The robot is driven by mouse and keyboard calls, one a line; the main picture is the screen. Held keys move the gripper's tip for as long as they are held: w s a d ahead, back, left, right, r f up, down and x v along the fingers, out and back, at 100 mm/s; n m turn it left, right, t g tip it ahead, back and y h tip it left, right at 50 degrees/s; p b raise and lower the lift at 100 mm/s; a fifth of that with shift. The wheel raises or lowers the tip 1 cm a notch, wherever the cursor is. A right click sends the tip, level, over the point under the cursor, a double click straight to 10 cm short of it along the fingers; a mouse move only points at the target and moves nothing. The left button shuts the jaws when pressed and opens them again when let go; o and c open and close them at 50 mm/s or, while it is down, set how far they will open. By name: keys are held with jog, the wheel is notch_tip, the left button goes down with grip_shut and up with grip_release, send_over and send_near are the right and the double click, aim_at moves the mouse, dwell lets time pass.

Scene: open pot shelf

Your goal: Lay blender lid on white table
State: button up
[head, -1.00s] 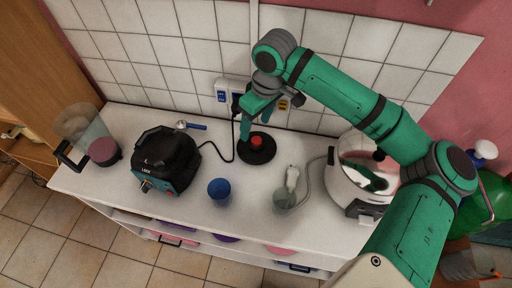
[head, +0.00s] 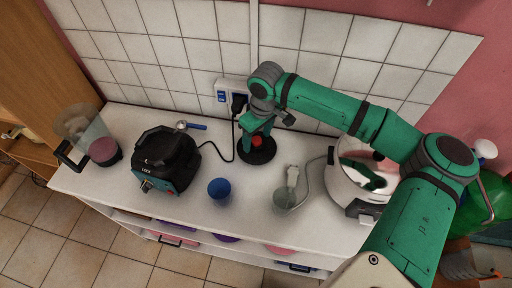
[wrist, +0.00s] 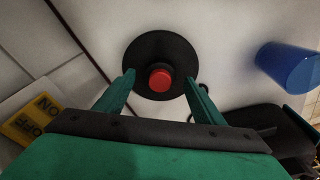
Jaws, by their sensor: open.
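The blender lid (head: 257,153) is a black disc with a red knob, lying on the white table (head: 325,226) near the tiled wall. In the wrist view the lid (wrist: 140,52) is at the top centre, with its red knob between my fingers in the picture. My gripper (head: 257,138) is open above the lid, pointing down. Its two green fingers also show in the wrist view (wrist: 160,84), one on each side of the knob. I cannot tell whether the fingers touch the lid.
A wall socket (head: 233,96) is behind. The table's front middle is clear.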

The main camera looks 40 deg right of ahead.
jog(key=shift+w+f, duration=0.1)
jog(key=shift+f, duration=0.75)
jog(key=shift+c, duration=0.4)
jog(key=c, duration=1.2)
jog(key=shift+r, duration=0.1)
